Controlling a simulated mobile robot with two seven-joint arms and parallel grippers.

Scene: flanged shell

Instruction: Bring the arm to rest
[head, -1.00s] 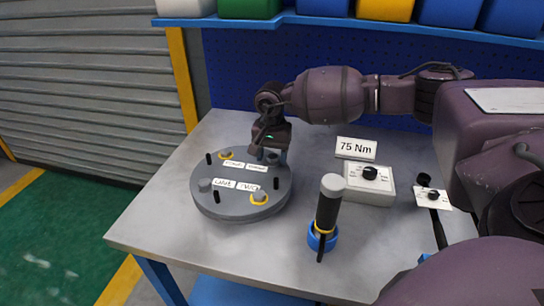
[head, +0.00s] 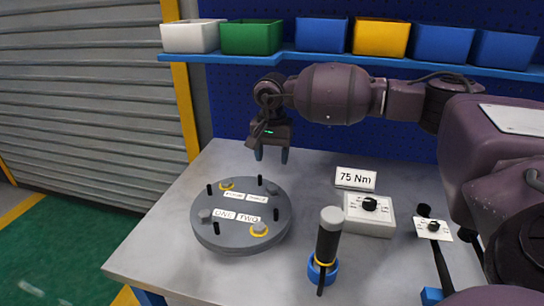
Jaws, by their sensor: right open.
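My right arm reaches in from the right across the back of the workbench (head: 180,250). My right gripper (head: 271,154) hangs with its fingers pointing down, open and empty. It is above and behind the flanged shell (head: 240,245), apart from it. The shell is a round grey disc lying flat on the bench. It carries several black pins, several bolt heads, some with yellow rings, and white labels; the front ones read ONE and TWO. My left gripper is not in view.
A tool with a grey cap (head: 330,235) stands upright in a blue holder. Behind it are a dial box (head: 372,222) and a 75 Nm sign (head: 355,178). A black wrench-like tool with a dial card (head: 433,229) is at right. Coloured bins (head: 320,35) line the blue shelf.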

